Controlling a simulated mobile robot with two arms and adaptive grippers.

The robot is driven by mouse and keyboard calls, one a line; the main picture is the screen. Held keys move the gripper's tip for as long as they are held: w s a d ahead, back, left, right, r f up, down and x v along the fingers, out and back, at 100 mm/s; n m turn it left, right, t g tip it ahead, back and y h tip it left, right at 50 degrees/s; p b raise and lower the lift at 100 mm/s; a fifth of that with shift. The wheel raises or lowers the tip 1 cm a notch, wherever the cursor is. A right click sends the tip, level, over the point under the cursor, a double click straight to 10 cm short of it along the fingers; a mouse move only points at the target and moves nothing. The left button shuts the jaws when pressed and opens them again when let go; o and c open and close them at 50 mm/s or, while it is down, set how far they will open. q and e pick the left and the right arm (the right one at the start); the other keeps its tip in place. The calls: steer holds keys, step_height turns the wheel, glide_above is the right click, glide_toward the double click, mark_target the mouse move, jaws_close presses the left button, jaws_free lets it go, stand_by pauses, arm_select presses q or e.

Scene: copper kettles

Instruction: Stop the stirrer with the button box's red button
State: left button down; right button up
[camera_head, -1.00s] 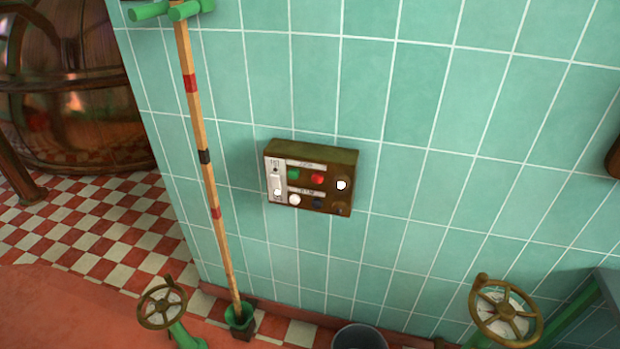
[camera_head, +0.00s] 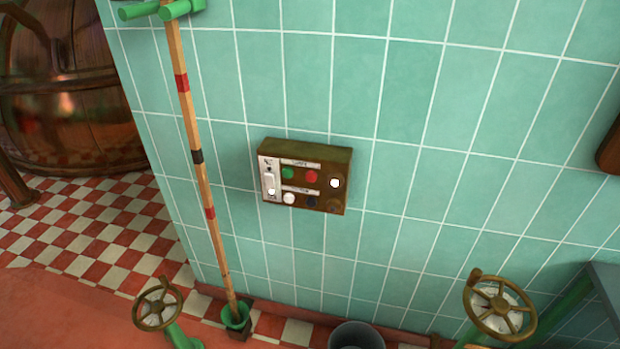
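The button box (camera_head: 338,165), brown with a greenish top, is fixed to the green tiled wall. Its red button (camera_head: 311,176) is in the upper row, right of a green button (camera_head: 288,173). Below are a white button (camera_head: 289,198) and a dark one (camera_head: 311,202). A bright white lamp or button (camera_head: 334,183) is at the right. A white switch plate (camera_head: 269,179) is on the left end. Neither of my grippers is in view. The stirrer cannot be made out.
A wooden pole with red and black bands (camera_head: 190,120) stands left of the box, its foot in a green cup (camera_head: 237,317). Handwheels stand at lower left (camera_head: 157,304) and lower right (camera_head: 500,307). A dark bucket (camera_head: 356,337) is below. A copper kettle (camera_head: 75,90) is at far left.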

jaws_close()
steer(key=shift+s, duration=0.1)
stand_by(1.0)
